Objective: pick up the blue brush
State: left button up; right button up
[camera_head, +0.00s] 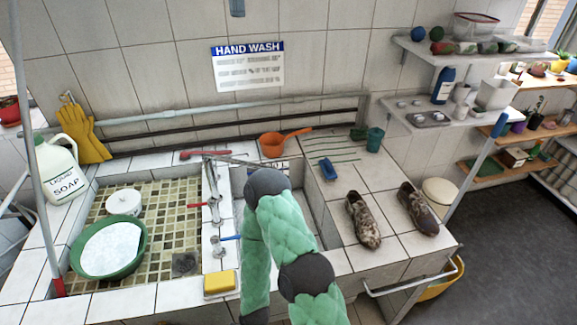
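A small blue brush (328,169) lies on the tiled ledge right of the sink basin, in front of several thin green strips. No gripper shows in the head view. One of my arms, with green padded links and dark joints, rises from the bottom middle and covers part of the basin left of the brush. I cannot tell which arm it is. The brush is clear of the arm and nothing visible holds it.
A pair of patterned shoes (363,220) stands right of the basin. An orange dipper (273,144) and a green cup (375,139) stand at the back. A yellow sponge (220,282), a green basin (108,249) and a soap jug (57,168) are left.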

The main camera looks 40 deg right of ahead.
aim_at(328, 171)
jog(key=k+l+u, duration=0.1)
jog(key=u, duration=0.3)
jog(key=k+l+u, duration=0.1)
jog(key=u, duration=0.3)
jog(key=k+l+u, duration=0.15)
jog(key=u, duration=0.25)
jog(key=k+l+u, duration=0.15)
jog(key=u, duration=0.25)
jog(key=k+u, duration=0.1)
jog(key=k, duration=0.4)
jog(key=k+z, duration=0.15)
jog(key=z, duration=0.25)
jog(key=k+l+z, duration=0.1)
jog(key=z, duration=0.3)
jog(key=k+l+z, duration=0.1)
jog(key=z, duration=0.25)
jog(key=k+l+z, duration=0.1)
jog(key=z, duration=0.3)
